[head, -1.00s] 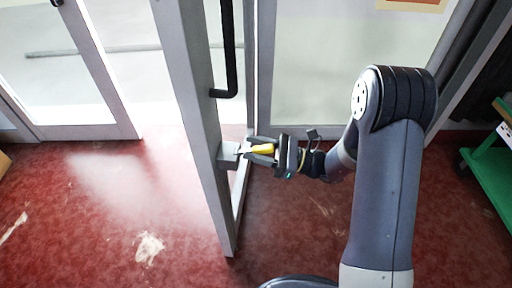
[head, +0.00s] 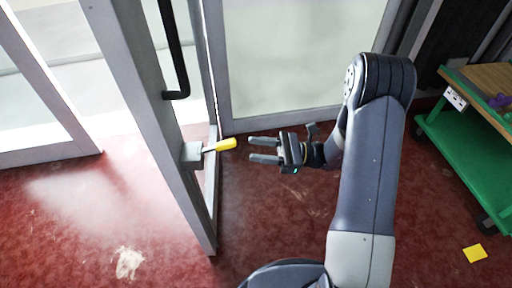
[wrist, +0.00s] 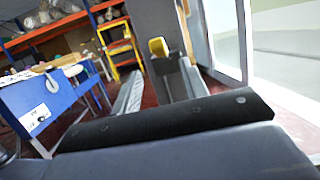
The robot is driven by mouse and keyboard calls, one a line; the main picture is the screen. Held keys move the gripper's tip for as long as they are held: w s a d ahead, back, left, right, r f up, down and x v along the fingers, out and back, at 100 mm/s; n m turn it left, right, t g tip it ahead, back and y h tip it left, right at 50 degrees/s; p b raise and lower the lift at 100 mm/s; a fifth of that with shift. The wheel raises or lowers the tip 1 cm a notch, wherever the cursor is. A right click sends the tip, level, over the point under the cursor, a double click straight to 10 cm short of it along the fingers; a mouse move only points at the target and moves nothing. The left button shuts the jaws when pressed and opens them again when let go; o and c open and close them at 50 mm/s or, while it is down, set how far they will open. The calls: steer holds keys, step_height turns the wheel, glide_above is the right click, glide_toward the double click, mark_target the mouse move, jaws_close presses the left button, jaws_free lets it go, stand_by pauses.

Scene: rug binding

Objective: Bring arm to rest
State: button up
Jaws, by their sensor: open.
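My gripper (head: 264,149) is open and empty in the head view, with its two fingers pointing left. It is held to the right of a yellow-handled piece (head: 221,145) that sticks out from a grey block on the door frame (head: 150,125). A clear gap lies between the fingertips and the yellow handle. In the wrist view the two fingers (wrist: 161,90) reach forward, apart, and the yellow end (wrist: 159,47) shows beyond them. My arm is bent, with its elbow high at the right of the head view.
A green cart (head: 463,150) with a wooden top stands at the right. A yellow square (head: 474,253) lies on the red floor near it. A black door handle (head: 174,60) is above the grey block. The wrist view shows a blue cabinet (wrist: 45,98) and orange shelving (wrist: 60,27).

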mark_target(218, 145)
steer(key=x, duration=1.1)
steer(key=shift+a, duration=0.1)
steer(key=shift+r+h+p, duration=0.25)
steer(key=shift+h+p, duration=0.05)
steer(key=shift+h, duration=0.1)
steer(key=shift+f, duration=0.2)
